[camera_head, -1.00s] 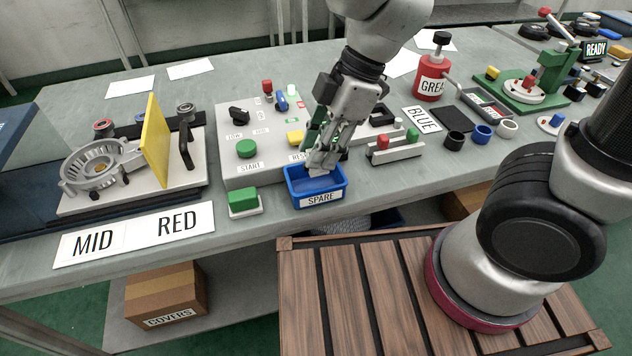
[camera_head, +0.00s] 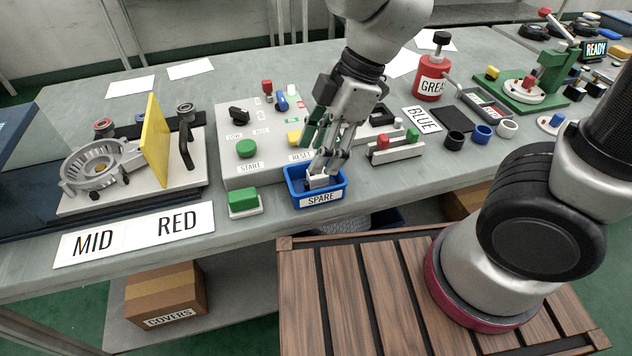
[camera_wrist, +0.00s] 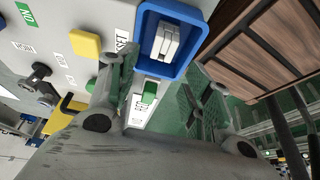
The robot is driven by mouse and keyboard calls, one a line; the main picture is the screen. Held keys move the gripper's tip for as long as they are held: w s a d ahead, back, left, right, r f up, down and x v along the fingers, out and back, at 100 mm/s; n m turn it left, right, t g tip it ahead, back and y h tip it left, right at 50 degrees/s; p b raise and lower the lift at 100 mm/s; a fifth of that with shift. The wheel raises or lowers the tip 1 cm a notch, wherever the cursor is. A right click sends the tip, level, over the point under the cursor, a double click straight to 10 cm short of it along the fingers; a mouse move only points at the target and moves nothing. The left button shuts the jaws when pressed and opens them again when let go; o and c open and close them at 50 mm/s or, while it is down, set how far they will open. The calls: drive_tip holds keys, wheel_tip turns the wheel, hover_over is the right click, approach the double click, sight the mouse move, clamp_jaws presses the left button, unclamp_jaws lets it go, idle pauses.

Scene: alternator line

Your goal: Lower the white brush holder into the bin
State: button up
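The white brush holder (camera_head: 318,182) is inside the blue bin labelled SPARE (camera_head: 321,198), near its middle. The wrist view shows the holder (camera_wrist: 165,42) as a pale ribbed block within the bin's blue walls (camera_wrist: 141,30). My gripper (camera_head: 326,170) points down over the bin, with its fingertips close above the holder. In the wrist view the fingers of my gripper (camera_wrist: 157,75) stand apart, with nothing held between them. The fingers partly cover the holder and the bin's interior in the head view.
A control panel with buttons (camera_head: 247,148) stands behind and left of the bin. A green block (camera_head: 243,199) lies left of it. A grey fixture with red and green pegs (camera_head: 395,150) stands to the right. The bench's front edge is close before the bin.

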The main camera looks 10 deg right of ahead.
drive_tip(key=v, duration=1.2)
drive_tip(key=s+d+r+m+t+h, duration=0.1)
drive_tip(key=d+m+t+h, duration=0.3)
drive_tip(key=d+m, duration=1.6)
drive_tip(key=d+r+t, duration=0.1)
drive_tip(key=d, duration=0.5)
drive_tip(key=shift+s+r+h, duration=0.15)
drive_tip(key=shift+r+h, duration=0.05)
drive_tip(key=shift+h, duration=0.1)
